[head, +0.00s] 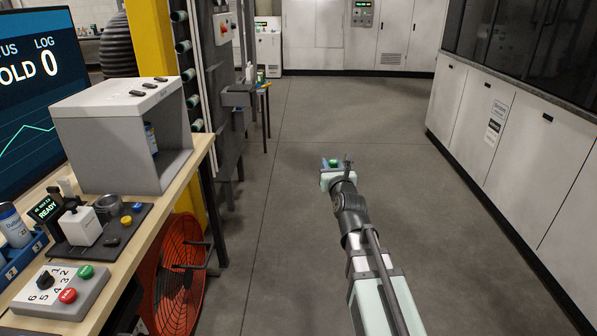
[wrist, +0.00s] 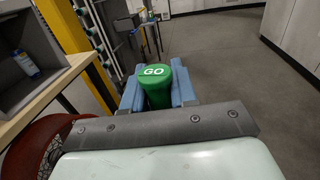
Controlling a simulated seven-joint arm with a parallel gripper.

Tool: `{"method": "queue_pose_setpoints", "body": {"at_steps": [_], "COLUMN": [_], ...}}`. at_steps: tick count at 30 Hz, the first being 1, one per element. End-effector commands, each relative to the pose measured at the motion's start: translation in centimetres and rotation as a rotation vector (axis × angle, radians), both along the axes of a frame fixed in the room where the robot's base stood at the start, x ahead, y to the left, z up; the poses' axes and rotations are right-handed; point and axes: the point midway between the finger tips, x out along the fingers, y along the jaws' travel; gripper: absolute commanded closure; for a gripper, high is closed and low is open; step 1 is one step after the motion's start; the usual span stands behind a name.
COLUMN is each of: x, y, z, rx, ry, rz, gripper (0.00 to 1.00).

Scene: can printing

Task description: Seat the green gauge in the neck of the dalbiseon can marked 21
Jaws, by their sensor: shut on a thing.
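My gripper (head: 335,172) is out over the open floor, at the end of my extended arm, away from the bench. In the wrist view its blue fingers (wrist: 156,82) are shut on the green gauge (wrist: 157,88), whose top reads "GO". The gauge also shows as a small green spot in the head view (head: 333,163). A blue and white can (head: 151,138) stands inside the grey booth, and it shows in the wrist view (wrist: 27,63). Another blue-labelled can (head: 14,226) stands at the left edge in a blue rack. I cannot read a number 21 on either can.
The open-fronted grey booth (head: 120,133) stands on the wooden bench (head: 150,222) at left. A gauge station (head: 84,226) and a button box (head: 64,292) sit in front. An orange fan (head: 178,275) is below. Grey cabinets (head: 513,145) line the right; the middle floor is clear.

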Motion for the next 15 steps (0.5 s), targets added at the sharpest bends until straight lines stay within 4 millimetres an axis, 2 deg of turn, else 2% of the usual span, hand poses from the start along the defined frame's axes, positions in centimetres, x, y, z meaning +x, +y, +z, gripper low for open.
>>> {"method": "queue_pose_setpoints", "body": {"at_steps": [3, 15], "x": [0.3, 0.8], "y": [-2.6, -8.0], "z": [0.2, 0.6], "rx": [0.0, -0.001], "ry": [-0.001, -0.001], "rz": [-0.037, -0.117], "gripper": [1.0, 1.0]}}
